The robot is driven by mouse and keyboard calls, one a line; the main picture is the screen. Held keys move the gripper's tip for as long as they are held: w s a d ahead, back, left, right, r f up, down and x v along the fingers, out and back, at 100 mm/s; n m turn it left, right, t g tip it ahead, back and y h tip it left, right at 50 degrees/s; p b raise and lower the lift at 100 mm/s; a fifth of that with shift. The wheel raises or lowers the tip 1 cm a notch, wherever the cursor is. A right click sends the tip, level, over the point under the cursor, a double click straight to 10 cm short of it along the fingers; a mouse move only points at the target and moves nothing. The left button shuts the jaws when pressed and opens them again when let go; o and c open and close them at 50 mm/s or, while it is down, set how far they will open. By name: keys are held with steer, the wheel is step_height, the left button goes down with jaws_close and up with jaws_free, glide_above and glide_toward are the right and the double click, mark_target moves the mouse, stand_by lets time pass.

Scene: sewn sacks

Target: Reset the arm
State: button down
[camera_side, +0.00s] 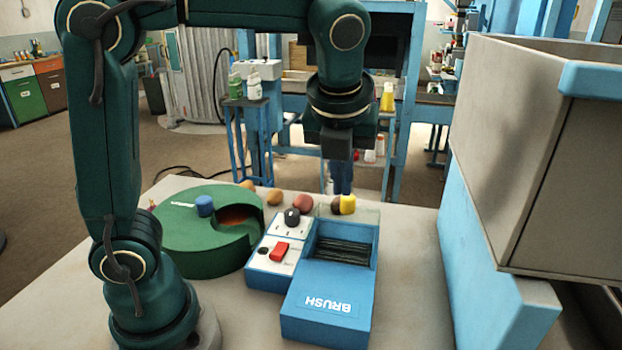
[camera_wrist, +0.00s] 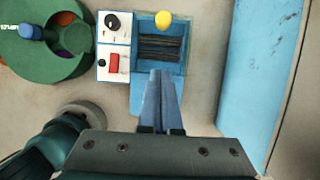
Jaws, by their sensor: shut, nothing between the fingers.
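My gripper (camera_side: 337,153) hangs above the table, over the back of the blue brush machine (camera_side: 330,300) in the side view. In the wrist view my gripper (camera_wrist: 160,73) points at the machine's dark brush slot (camera_wrist: 161,48), its two fingers together with nothing between them. Beside the slot is a white control panel with a black knob (camera_side: 292,217) and a red switch (camera_side: 279,252). My arm is raised and bent over the table, its base at the table's left front.
A green round turntable (camera_side: 175,240) with a blue knob (camera_side: 205,205) stands left of the machine. Several small round items, one yellow (camera_side: 347,204), lie behind it. A large grey bin (camera_side: 500,150) on a blue stand (camera_side: 480,250) bounds the right side.

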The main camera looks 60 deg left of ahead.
steer(key=s+a+r+n+t, duration=0.1)
steer(key=s+r+n, duration=0.2)
steer(key=s+n, duration=0.35)
steer(key=s+d+f+n+h, duration=0.1)
steer(key=s+f+n, duration=0.1)
steer(key=n, duration=0.8)
steer(key=s+d+f+n+t+h, duration=0.1)
steer(key=f+n, duration=0.4)
steer(key=n, duration=0.5)
steer(key=shift+s+t+h, duration=0.3)
steer(key=shift+s+h, duration=0.2)
steer(key=shift+s, duration=0.55)
steer(key=shift+d+n, duration=0.1)
steer(key=shift+n, duration=0.15)
